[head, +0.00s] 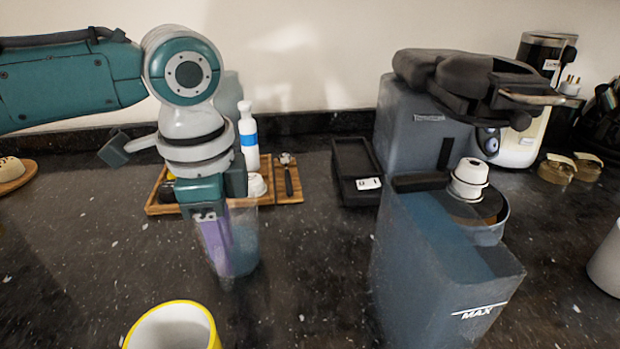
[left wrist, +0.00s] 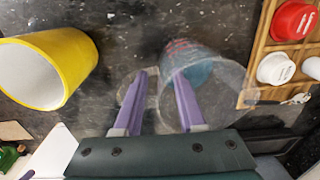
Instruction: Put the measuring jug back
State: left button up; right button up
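The measuring jug (head: 245,238) is clear, with a bluish tint and reddish marks low on its side. It stands on the dark granite counter, in front of the wooden tray. My left gripper (head: 213,245) points down at the jug's left side. The left wrist view shows its two purple fingers (left wrist: 160,102) apart, with a gap between them. One finger overlaps the clear jug (left wrist: 228,82) and the other lies to its left. I cannot tell whether either finger touches the jug's wall or handle. My right gripper is not in view.
A yellow cup (head: 173,326) with a white inside stands in front. A wooden tray (head: 160,208) with a white bottle (head: 248,140) is behind the jug. A blue-grey container marked MAX (head: 440,275) stands to the right. Bare counter lies between jug and container.

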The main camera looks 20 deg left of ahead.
pick_arm(q)
jog(key=r, duration=0.6)
jog(key=r+p, duration=0.1)
jog(key=r, duration=0.5)
jog(key=shift+s+d+r, duration=0.1)
jog(key=shift+s+r, duration=0.05)
jog(key=shift+s, duration=0.05)
dwell(0.6)
